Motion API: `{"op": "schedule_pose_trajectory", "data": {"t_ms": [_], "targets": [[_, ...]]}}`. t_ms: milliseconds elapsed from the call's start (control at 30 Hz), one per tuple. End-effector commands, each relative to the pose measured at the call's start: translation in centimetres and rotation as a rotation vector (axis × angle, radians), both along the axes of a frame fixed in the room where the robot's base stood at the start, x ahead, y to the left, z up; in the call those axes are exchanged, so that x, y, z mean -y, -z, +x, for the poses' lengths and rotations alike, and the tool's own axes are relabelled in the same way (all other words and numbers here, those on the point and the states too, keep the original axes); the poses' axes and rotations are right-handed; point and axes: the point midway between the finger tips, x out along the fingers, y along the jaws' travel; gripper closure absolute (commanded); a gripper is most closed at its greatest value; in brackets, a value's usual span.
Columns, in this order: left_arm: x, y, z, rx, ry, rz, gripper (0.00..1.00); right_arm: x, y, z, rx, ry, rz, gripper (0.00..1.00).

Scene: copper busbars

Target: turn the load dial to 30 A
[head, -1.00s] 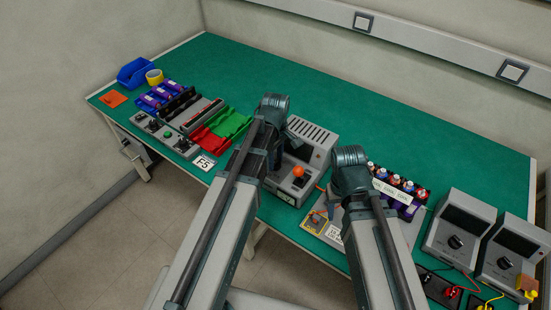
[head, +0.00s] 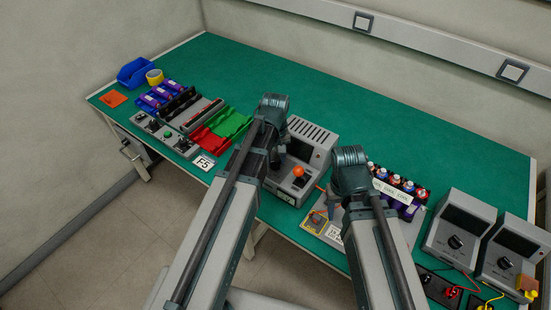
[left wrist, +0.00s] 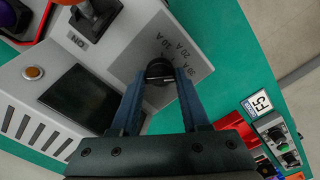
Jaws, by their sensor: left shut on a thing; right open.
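The load box (head: 314,131) is a grey unit with a vented top and a dark screen, beside my left arm in the head view. Its black load dial (left wrist: 159,70) shows in the left wrist view, with ampere labels (left wrist: 178,50) printed beside it. My left gripper (left wrist: 158,78) is shut on the dial, one finger on each side. A thin light line crosses the knob, but I cannot tell which label it points at. In the head view my left arm hides the dial. My right gripper (head: 334,198) is open, over the grey board right of the box.
An orange ball-topped lever (head: 299,171) stands on the load box, close to the dial. A rack of several batteries (head: 400,188) is right of my right arm. Two meters (head: 458,232) stand at the far right. The back of the green table (head: 400,115) is clear.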

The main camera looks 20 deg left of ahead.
Motion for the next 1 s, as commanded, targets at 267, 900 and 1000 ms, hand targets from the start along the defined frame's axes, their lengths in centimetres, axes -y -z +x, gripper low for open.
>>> {"op": "schedule_pose_trajectory", "data": {"t_ms": [267, 900, 1000], "targets": [[0.0, 0.01, -0.02, 0.0, 0.04, 0.0, 1.0, 0.0, 0.01, 0.0, 0.0, 0.0, 0.0, 0.5], [0.01, 0.0, -0.01, 0.0, 0.04, 0.0, 0.24, 0.0, 0.0, 0.0, 0.0, 0.0, 0.0, 0.5], [0.01, 0.0, -0.01, 0.0, 0.04, 0.0, 0.24, 0.0, 0.0, 0.0, 0.0, 0.0, 0.0, 0.5]]}}
